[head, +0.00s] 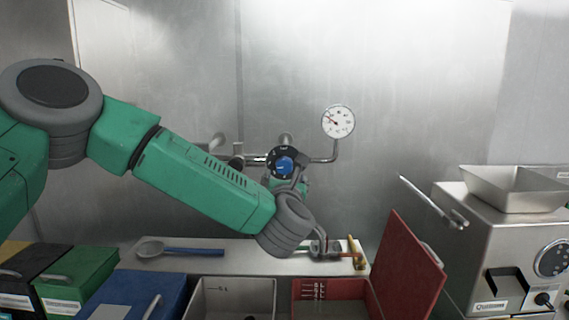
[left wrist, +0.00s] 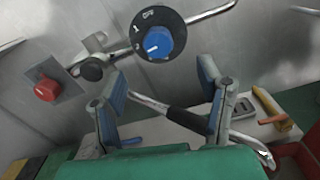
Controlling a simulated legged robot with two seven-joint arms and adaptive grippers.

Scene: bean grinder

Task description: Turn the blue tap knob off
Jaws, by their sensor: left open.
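The blue tap knob (head: 284,165) sits in a black round dial on the pipe at the steel back wall. In the left wrist view the knob (left wrist: 158,42) shows a white pointer mark, and the black dial (left wrist: 135,20) has white markings. My left gripper (head: 297,180) is just below and in front of the dial, partly hidden by my own wrist. In the left wrist view its fingers (left wrist: 162,74) are spread with nothing between them. The knob appears beyond the fingertips, apart from them. My right gripper is not in view.
A pressure gauge (head: 338,121) stands on the pipe right of the dial. A red button (left wrist: 47,90) is on the wall at left. A shelf (head: 215,258) below holds a spoon (head: 180,249) and tools. An open red lidded box (head: 408,265) and the grinder (head: 500,240) are at right.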

